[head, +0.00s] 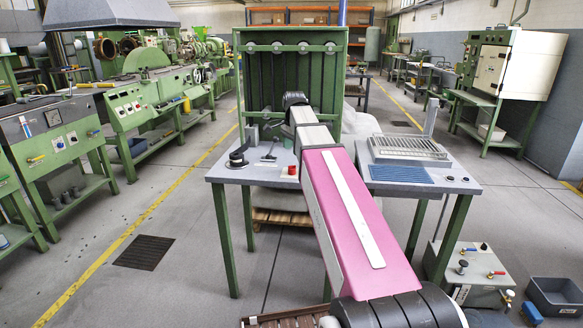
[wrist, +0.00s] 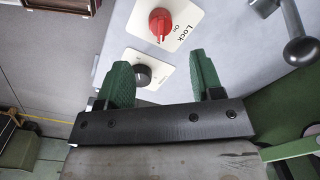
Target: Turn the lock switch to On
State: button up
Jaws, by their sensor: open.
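The lock switch is a red knob (wrist: 160,24) on a white plate marked "Lock", with a small "On" beside it, at the top of the wrist view. Its pale mark seems to point down in the picture, away from "On". A small red piece (head: 292,171) on the table in the head view looks like the same knob. My gripper (wrist: 158,60) is open, its two green fingers apart and empty. The red knob lies beyond the fingertips, not between them. A black knob (wrist: 143,74) on a second white plate shows between the fingers.
A ball-ended lever (wrist: 301,50) is close at right in the wrist view. Floor left of the table is clear.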

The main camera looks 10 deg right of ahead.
aim_at(292, 167)
jog(key=f, duration=0.9)
jog(key=shift+w+a, duration=0.1)
jog(key=shift+w, duration=0.1)
jog(key=c, duration=0.9)
